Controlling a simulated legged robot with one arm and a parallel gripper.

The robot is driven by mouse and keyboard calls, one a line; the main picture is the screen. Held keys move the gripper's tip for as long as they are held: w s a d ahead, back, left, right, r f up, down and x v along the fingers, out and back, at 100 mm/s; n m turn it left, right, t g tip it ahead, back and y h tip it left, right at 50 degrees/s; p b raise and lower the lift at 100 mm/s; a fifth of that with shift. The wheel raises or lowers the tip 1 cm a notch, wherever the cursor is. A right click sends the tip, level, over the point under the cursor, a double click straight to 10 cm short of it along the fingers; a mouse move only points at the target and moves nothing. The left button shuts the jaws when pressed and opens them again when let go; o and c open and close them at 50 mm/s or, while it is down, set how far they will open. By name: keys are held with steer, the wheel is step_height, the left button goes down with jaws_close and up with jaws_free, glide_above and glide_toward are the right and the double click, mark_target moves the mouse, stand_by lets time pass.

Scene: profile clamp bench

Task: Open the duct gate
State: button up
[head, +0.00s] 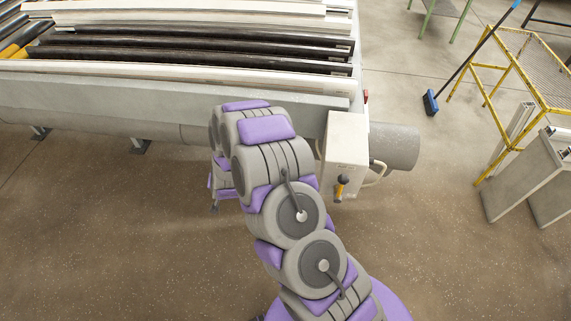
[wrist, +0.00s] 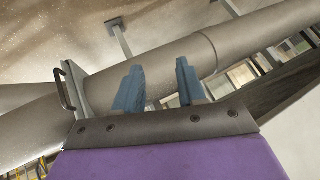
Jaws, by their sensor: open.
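A grey round duct (wrist: 170,62) crosses the wrist view. The duct gate shows there as a flat grey plate (wrist: 77,82) set across the duct at the left, with a dark bar handle (wrist: 63,90) on its left face. My gripper (wrist: 160,68) has two blue fingers standing apart with nothing between them. The fingers are in front of the duct, to the right of the gate and handle, and do not touch the handle. In the head view the duct (head: 165,132) runs under the bench edge; my arm hides the gate and most of my gripper.
The bench (head: 70,92) carries long white and black profiles. A grey box with a yellow-and-black lever (head: 341,184) stands at its right end. A blue broom (head: 431,102) and a yellow frame (head: 503,150) stand at the right. The floor in front of the bench is clear.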

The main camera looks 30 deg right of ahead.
steer(key=s+d+f+m+t+h, duration=0.1)
steer(key=d+f+m+t+h, duration=0.2)
steer(key=d+f, duration=0.85)
steer(key=s+d+f+n+t+h, duration=0.3)
steer(key=s+d+n+t+h, duration=0.15)
steer(key=s+d, duration=0.5)
steer(key=shift+t, duration=0.35)
steer(key=x, duration=1.9)
steer(key=shift+d, duration=0.25)
steer(key=shift+c, duration=0.3)
jaws_close()
steer(key=shift+a+y, duration=0.1)
steer(key=shift+y, duration=0.15)
